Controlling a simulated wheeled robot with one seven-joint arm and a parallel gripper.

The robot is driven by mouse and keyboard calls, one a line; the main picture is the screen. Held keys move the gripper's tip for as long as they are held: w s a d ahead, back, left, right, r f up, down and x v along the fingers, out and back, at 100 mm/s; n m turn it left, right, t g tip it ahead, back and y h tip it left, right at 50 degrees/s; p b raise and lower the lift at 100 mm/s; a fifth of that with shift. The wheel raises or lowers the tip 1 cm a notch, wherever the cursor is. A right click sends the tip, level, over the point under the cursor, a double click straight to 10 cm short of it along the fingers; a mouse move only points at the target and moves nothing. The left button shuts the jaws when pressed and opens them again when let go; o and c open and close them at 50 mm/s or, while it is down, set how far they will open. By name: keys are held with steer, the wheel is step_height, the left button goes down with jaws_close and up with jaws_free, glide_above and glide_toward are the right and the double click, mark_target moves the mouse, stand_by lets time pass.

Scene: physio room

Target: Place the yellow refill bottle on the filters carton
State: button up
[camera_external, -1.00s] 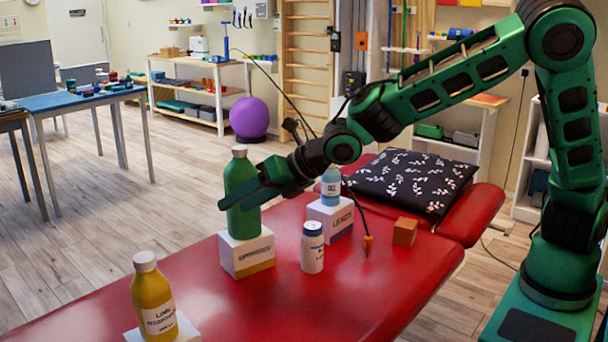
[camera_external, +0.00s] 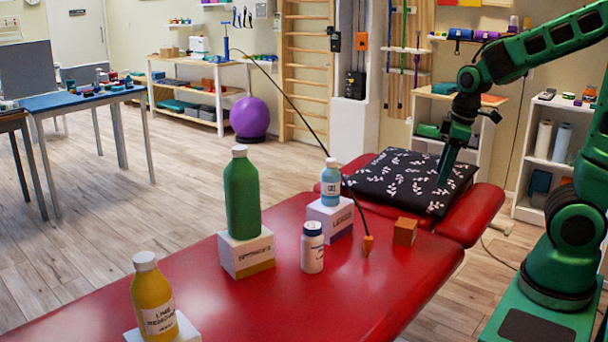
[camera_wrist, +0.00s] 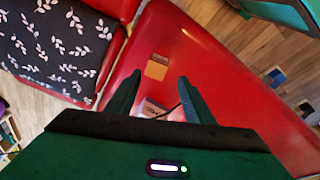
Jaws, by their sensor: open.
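The yellow refill bottle (camera_external: 153,300) stands upright on a white carton (camera_external: 187,331) at the front left of the red couch; that carton's label is out of view. A green bottle (camera_external: 242,195) stands on a white carton with a tan lower band (camera_external: 247,256). A small blue bottle (camera_external: 331,188) stands on a white and purple carton (camera_external: 331,219). I cannot read the filters name on any carton. In the wrist view my gripper (camera_wrist: 156,80) is open and empty.
The block also shows in the wrist view (camera_wrist: 157,66). The patterned cushion (camera_external: 410,180) lies behind. The couch's front middle is clear.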

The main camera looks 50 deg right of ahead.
steer(key=s+d+m+g, duration=0.2)
steer(key=s+m, duration=0.9)
steer(key=s, duration=0.8)
steer(key=shift+d+r+m+g, duration=0.3)
steer(key=shift+d+r+g, duration=0.1)
steer(key=shift+d, duration=0.4)
